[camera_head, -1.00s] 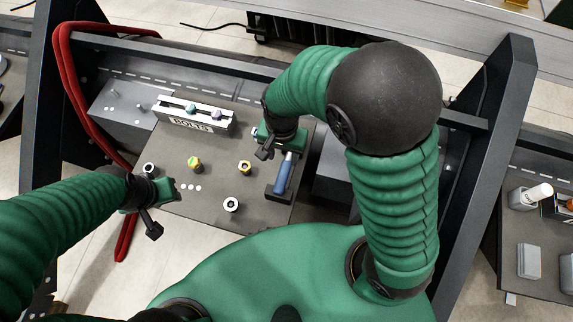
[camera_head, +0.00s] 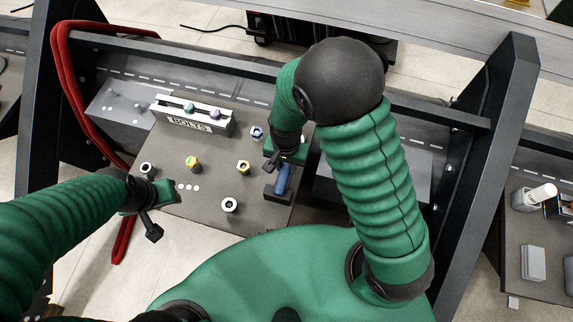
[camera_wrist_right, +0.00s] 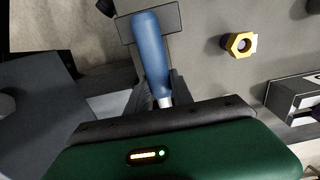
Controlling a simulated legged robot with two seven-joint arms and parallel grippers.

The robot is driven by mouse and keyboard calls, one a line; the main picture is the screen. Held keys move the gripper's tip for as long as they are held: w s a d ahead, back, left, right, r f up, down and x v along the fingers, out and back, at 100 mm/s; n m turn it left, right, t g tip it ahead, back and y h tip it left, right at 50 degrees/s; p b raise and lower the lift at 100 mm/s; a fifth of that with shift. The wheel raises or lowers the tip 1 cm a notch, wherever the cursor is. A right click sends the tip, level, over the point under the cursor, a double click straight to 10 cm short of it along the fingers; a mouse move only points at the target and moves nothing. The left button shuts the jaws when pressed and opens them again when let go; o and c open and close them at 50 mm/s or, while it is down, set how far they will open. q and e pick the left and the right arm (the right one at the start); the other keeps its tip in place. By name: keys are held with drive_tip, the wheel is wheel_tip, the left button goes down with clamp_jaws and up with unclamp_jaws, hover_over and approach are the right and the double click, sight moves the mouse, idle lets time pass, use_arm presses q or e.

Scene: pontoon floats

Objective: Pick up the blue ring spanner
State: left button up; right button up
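The blue ring spanner (camera_head: 283,179) lies at the right side of the grey work board, its blue handle over a dark holder block (camera_head: 273,194). In the right wrist view its blue handle (camera_wrist_right: 150,45) points away from me and its metal shaft runs under my gripper body. The ring end is hidden. My right gripper (camera_head: 276,162) is low over the spanner. In the wrist view its dark fingers (camera_wrist_right: 159,86) stand on either side of the handle's near end and look open. My left gripper (camera_head: 172,190) hovers by the board's left edge; its fingers are unclear.
A white "BOLTS" rack (camera_head: 192,117) stands at the back of the board (camera_head: 215,185). A yellow nut (camera_head: 243,167) and several other nuts stand left of the spanner. A red hose (camera_head: 75,110) hangs at left. Dark frame beams (camera_head: 490,150) flank the board.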

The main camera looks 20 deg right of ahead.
drive_tip(key=shift+a, duration=0.35)
clamp_jaws()
drive_tip(key=shift+d, duration=0.2)
idle(0.5)
